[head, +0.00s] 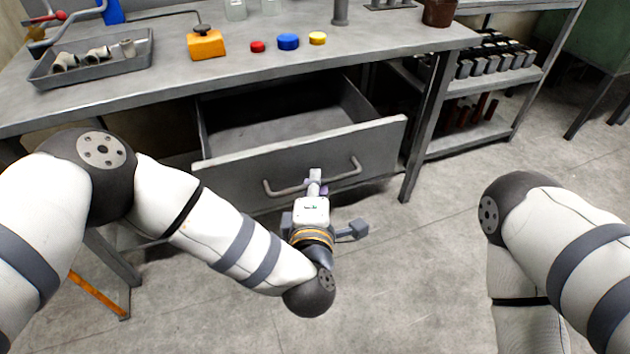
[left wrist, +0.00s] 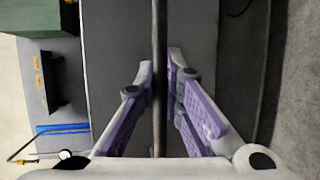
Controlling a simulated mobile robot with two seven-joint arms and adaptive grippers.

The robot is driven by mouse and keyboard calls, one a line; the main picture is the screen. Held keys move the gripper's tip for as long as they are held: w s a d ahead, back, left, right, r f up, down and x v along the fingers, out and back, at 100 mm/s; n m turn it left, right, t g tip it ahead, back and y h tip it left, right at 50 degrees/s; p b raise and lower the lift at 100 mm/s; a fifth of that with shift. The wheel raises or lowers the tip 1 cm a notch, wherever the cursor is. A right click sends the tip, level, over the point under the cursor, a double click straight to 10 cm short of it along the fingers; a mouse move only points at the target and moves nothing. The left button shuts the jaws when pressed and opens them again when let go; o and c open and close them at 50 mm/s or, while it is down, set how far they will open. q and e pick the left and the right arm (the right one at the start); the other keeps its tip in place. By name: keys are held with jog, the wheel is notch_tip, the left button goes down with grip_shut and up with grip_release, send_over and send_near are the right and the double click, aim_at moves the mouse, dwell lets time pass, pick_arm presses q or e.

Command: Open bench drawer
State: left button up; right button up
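The grey bench drawer (head: 240,178) stands pulled out from under the bench (head: 150,105), and its empty inside shows in the head view. A bar handle (head: 345,174) runs across its front. My left gripper (head: 315,180) is at the middle of the handle. In the left wrist view the handle bar (left wrist: 159,50) runs between the two purple-padded fingers (left wrist: 160,85), which are close in on it from both sides. My right gripper is not in view; only my right arm shows in the head view.
On the bench top are a grey tray (head: 60,82) with pipe pieces, an orange block (head: 206,45) and red (head: 257,47), blue (head: 288,42) and yellow (head: 318,38) buttons. A shelf (head: 480,140) stands to the right. The floor (head: 420,270) before the drawer is clear.

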pick_arm(q)
jog(key=o, duration=0.5)
jog(key=shift+c, duration=0.2)
jog(key=shift+s, duration=0.1)
jog(key=v, duration=1.2)
